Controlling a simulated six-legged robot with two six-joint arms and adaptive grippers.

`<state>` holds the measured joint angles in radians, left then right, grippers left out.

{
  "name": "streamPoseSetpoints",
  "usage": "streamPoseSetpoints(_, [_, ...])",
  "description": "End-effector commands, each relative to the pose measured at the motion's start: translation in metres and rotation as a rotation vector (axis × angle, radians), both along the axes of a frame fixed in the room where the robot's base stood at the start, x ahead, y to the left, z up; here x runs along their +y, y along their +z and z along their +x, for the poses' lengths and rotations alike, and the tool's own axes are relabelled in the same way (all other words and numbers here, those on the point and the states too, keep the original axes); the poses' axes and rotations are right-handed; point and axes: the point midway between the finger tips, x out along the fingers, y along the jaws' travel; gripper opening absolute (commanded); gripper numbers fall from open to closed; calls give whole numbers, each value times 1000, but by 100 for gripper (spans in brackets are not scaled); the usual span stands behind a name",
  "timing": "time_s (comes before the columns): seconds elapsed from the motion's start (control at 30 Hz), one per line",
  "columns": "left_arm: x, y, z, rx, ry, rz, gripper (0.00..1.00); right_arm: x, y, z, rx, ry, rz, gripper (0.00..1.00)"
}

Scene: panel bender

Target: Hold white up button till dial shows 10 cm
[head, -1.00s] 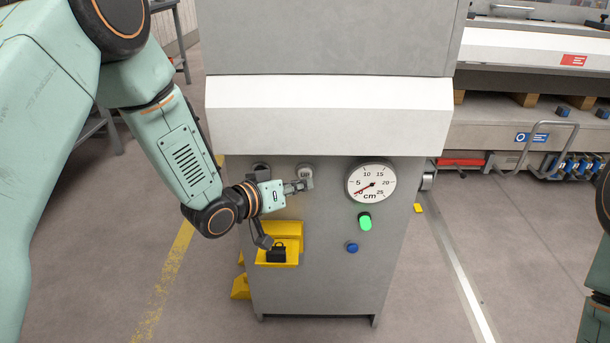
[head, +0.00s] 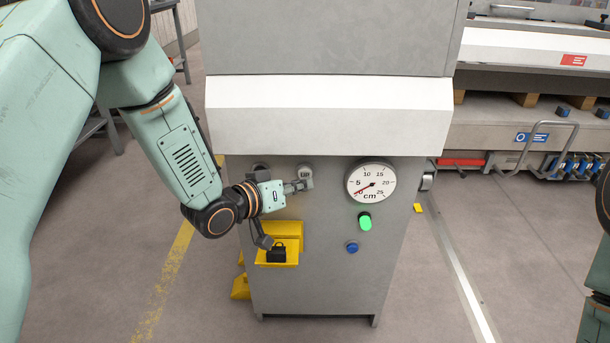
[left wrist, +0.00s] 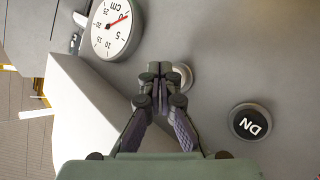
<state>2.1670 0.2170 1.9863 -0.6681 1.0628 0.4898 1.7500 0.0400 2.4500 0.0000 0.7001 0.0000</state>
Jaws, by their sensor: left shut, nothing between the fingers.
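The white up button (head: 305,171) is on the grey front panel, left of the dial. My left gripper (head: 304,185) is shut and empty, its tips at the button's lower edge in the head view. In the left wrist view the shut fingertips (left wrist: 161,72) cover part of the pale button (left wrist: 185,78); I cannot tell whether they touch it. The round white cm dial (head: 371,184) has its red needle low on the left, near 0 and below 5. It also shows in the left wrist view (left wrist: 112,33). My right gripper is out of view.
A black DN button (left wrist: 249,122) sits beside the white one. Below the dial are a lit green button (head: 365,222) and a blue button (head: 352,248). A yellow holder (head: 289,229) with a black foot pedal-like item is under my left wrist.

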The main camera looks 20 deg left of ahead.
Motion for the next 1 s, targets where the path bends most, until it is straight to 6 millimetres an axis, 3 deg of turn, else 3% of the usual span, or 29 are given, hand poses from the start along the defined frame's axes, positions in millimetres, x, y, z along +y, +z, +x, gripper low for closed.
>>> streamPoseSetpoints(1.0, [3,0,11,0,0,0,0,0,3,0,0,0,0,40])
